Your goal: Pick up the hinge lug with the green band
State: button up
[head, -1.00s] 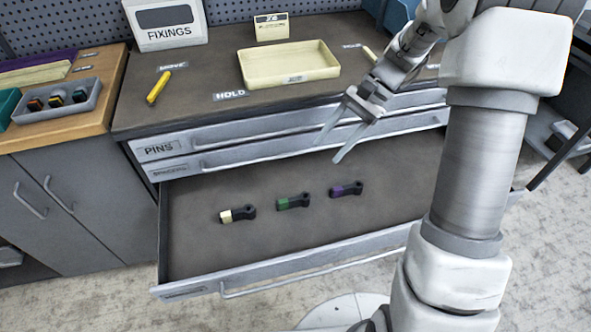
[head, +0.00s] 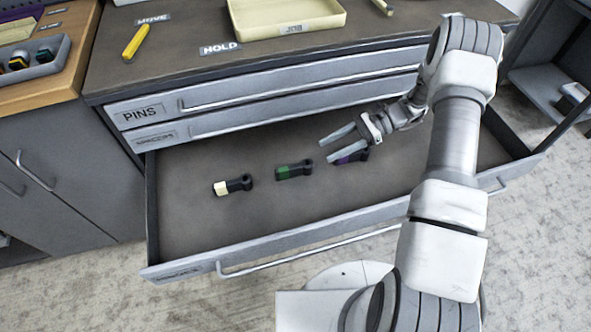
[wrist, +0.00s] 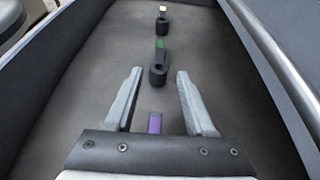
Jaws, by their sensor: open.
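The hinge lug with the green band (head: 294,171) lies flat in the open drawer, in the middle of a row of three. It also shows in the wrist view (wrist: 159,66), ahead of my fingertips and roughly between their lines. My gripper (head: 325,148) is open and empty, to the right of the green lug and above the purple-banded lug (head: 350,157), which it partly hides. In the wrist view the purple band (wrist: 154,122) shows between my fingers near the palm. The cream-banded lug (head: 232,185) lies to the left of the green one.
The drawer (head: 190,225) is pulled out, with walls around the lugs and bare floor in front of them. Shut drawers (head: 290,93) stand above it at the back. A cream tray (head: 290,32) and a yellow bar (head: 136,41) rest on the worktop.

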aim_at(276, 177)
jog(key=b+x, duration=0.2)
jog(key=x, duration=1.2)
jog(key=shift+a+f, duration=0.2)
jog(key=shift+a, duration=0.05)
grip_shut()
jog(key=shift+s+d+f, duration=0.1)
jog(key=shift+d+f, duration=0.1)
dwell(0.7)
